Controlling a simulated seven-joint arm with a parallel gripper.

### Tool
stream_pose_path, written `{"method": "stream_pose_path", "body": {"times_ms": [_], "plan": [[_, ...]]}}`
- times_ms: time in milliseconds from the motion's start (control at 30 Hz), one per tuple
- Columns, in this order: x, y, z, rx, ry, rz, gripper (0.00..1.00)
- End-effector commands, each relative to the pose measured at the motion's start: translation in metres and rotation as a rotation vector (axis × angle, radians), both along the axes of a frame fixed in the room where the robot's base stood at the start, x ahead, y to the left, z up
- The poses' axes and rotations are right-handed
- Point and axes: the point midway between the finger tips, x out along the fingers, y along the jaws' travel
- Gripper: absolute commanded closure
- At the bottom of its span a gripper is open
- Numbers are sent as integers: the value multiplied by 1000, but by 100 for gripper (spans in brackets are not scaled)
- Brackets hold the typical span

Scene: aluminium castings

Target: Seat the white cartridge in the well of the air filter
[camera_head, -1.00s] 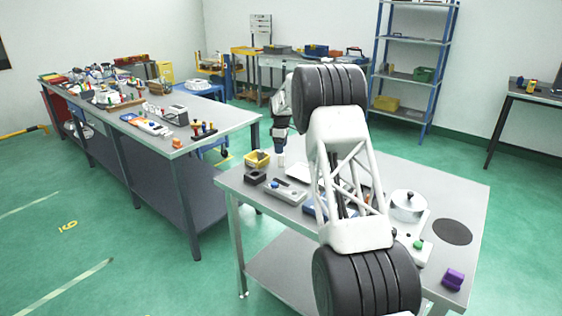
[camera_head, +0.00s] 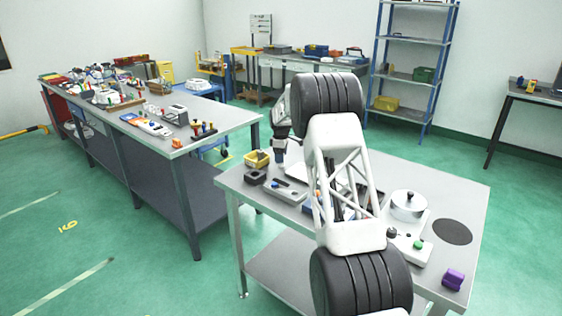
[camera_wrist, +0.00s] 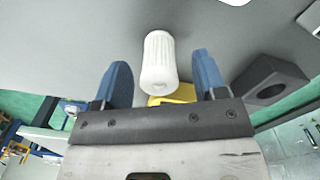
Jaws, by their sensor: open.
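The white cartridge (camera_wrist: 159,62), a ribbed cylinder, shows in the wrist view between the two blue fingers of my gripper (camera_wrist: 162,75). The fingers are open, with a gap on each side of it. In the head view my gripper (camera_head: 280,153) is low over the far left part of the near table, and I cannot make out the cartridge there. I cannot tell for sure which thing is the air filter; a grey housing with a dark slot and a blue knob (camera_head: 286,191) lies near the gripper. My arm hides part of the table.
A dark block with a round hole (camera_wrist: 269,82) stands right of the fingers in the wrist view. A yellow bin (camera_head: 257,159) is left of the gripper in the head view. A pot (camera_head: 408,205) and a purple block (camera_head: 454,279) are on the table's right side.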

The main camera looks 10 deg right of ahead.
Motion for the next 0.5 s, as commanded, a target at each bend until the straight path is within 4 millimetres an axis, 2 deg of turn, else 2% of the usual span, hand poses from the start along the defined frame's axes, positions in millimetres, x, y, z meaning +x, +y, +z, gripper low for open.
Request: {"method": "stream_pose_path", "body": {"times_ms": [200, 500], "plan": [[0, 0, 0, 0, 0, 0, 36], [0, 0, 0, 0, 0, 0, 82]]}}
